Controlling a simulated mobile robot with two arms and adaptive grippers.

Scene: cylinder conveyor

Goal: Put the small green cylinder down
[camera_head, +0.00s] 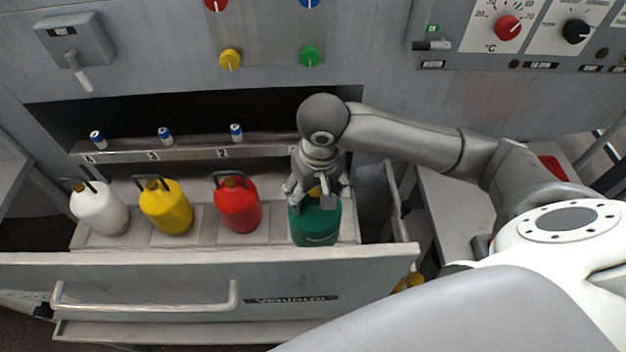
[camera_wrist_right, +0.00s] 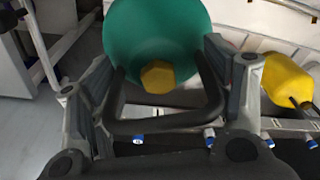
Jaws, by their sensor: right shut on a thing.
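The small green cylinder (camera_head: 315,226) is upright at the right end of the open drawer's row. In the head view my right gripper (camera_head: 318,193) is above it, shut on its top handle. In the right wrist view the green cylinder (camera_wrist_right: 150,30) with its yellow cap fills the upper middle, and its dark handle lies between the fingers of my right gripper (camera_wrist_right: 160,95). Whether its base touches the drawer floor is hidden by the drawer front. My left gripper is not in view.
White (camera_head: 99,208), yellow (camera_head: 167,207) and red (camera_head: 238,204) cylinders stand left in the drawer (camera_head: 180,259). A ledge (camera_head: 190,147) with small blue-and-white pieces runs behind them. Control panels are above.

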